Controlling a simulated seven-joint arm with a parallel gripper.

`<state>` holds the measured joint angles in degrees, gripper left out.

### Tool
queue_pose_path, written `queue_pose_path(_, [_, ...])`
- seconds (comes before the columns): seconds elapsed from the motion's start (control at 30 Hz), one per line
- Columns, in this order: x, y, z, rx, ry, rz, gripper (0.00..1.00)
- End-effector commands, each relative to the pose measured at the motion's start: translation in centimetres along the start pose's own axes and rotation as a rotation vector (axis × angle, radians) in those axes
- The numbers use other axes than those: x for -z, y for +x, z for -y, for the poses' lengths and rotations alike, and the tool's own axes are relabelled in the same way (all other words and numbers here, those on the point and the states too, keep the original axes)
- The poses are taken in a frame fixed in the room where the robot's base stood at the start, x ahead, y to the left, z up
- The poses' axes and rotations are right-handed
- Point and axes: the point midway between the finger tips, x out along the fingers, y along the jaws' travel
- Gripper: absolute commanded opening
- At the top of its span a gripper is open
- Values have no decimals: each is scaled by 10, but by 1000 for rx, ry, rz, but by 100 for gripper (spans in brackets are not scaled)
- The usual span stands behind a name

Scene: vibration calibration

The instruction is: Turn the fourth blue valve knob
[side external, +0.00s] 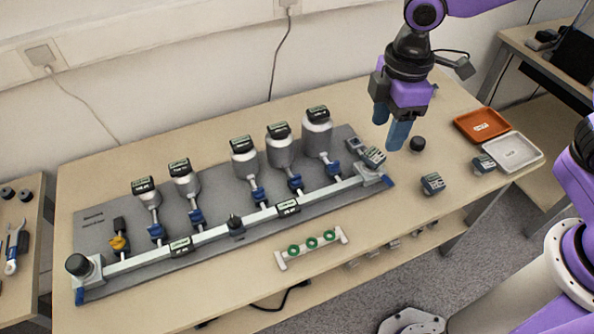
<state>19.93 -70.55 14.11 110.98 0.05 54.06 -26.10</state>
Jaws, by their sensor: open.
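Several blue valve knobs sit in a row, each below a grey bottle-like vessel along a long pale rail (212,235). From left to right they are the first knob (156,231), second knob (196,216), third knob (258,195), fourth knob (295,183) and fifth knob (333,168). The vessel above the fourth knob (280,152) has a dark labelled cap. My gripper (390,124) points down with blue fingers, open and empty, above the table right of the fifth vessel. It is apart from all the knobs.
A yellow knob (118,242) is at the rail's left part. A white rack with green rings (312,243) lies in front. Small devices (432,184), a black knob (417,144), an orange tray (481,126) and a white tray (512,152) are right. The front table strip is mostly clear.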

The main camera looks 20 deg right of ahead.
Motion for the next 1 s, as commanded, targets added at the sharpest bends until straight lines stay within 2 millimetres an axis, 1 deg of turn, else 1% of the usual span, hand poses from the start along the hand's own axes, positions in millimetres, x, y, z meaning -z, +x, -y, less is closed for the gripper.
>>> queue_pose_path(0.03, [16,7,-13,2,-18,5,56])
queue_pose_path(0.2, [63,29,-54,4,-89,10,56])
queue_pose_path(0.3, [87,44,-76,6,-130,11,56])
queue_pose_path(0.43, [110,65,-102,7,-179,13,56])
queue_pose_path(0.5, [119,74,-112,7,-200,13,56])
queue_pose_path(0.6, [126,83,-123,8,-219,13,56])
queue_pose_path(0.7, [130,88,-128,8,-231,13,56])
queue_pose_path(0.87, [130,98,-130,9,-234,15,56])
queue_pose_path(1.0, [129,118,-129,11,-234,16,56])
